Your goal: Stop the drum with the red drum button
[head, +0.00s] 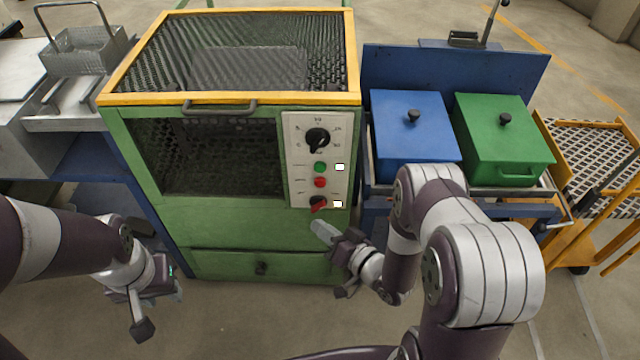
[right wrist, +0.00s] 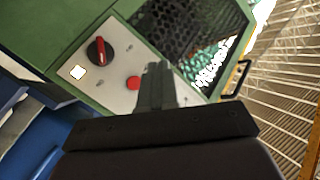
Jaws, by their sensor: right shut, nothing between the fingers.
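The red drum button (head: 320,183) is a small round button on the pale control panel (head: 298,190) of the green drum machine (head: 225,233). It sits just below a green button (head: 320,168) and above a red rotary switch (head: 318,203). My right gripper (head: 321,231) is shut and empty, in front of the machine just below the panel. In the right wrist view the shut fingers (right wrist: 156,72) appear beside the red button (right wrist: 133,82), with no contact visible; the green button is not visible there. My left gripper (head: 150,292) is low at the left, apart from the machine; its fingers are unclear.
A black dial (head: 317,138) tops the panel. Blue (head: 410,140) and green (head: 495,145) lidded boxes stand right of the machine. A wire basket (head: 82,50) stands at the left, a yellow cart (head: 570,235) far right. Floor in front is clear.

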